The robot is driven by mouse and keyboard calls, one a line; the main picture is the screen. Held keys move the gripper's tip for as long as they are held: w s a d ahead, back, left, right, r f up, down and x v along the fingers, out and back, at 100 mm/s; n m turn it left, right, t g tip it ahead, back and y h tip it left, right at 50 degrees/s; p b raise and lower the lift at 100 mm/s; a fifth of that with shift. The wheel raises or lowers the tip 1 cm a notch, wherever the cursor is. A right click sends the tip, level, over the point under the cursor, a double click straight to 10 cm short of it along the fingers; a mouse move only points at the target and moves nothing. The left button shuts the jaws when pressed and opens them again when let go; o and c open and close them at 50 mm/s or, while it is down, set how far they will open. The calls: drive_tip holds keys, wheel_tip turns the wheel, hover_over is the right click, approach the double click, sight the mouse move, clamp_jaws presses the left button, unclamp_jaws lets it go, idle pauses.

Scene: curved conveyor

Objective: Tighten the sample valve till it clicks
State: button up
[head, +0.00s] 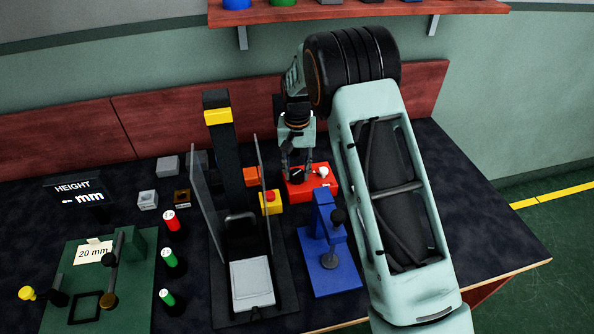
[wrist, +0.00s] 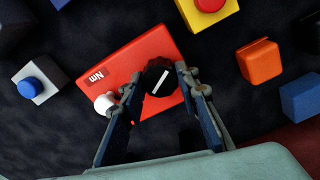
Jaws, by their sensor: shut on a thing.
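The red box (head: 320,192) stands on the dark bench at the centre and carries a round black knob (head: 297,177) and a small white knob (head: 323,172). In the wrist view the red box (wrist: 140,62) bears an "Nm" label. The black knob (wrist: 158,77) has a white line slanting up to the right; the white knob (wrist: 104,103) is left of my fingers. My gripper (head: 298,166) reaches down over the box and is shut on the black knob, one finger on each side. The fingers (wrist: 156,84) hide part of the box's lower edge.
A yellow box with a red button (head: 270,202) and an orange block (head: 252,176) stand close left of the red box. A blue stand (head: 330,255) is just in front. A tall black press (head: 222,150) with clear side panels is further left. A shelf (head: 350,12) hangs above.

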sight(297, 173)
drive_tip(key=o, duration=1.2)
drive_tip(key=shift+c, duration=0.2)
drive_tip(key=shift+r, duration=0.1)
wheel_tip(297, 173, up, 12)
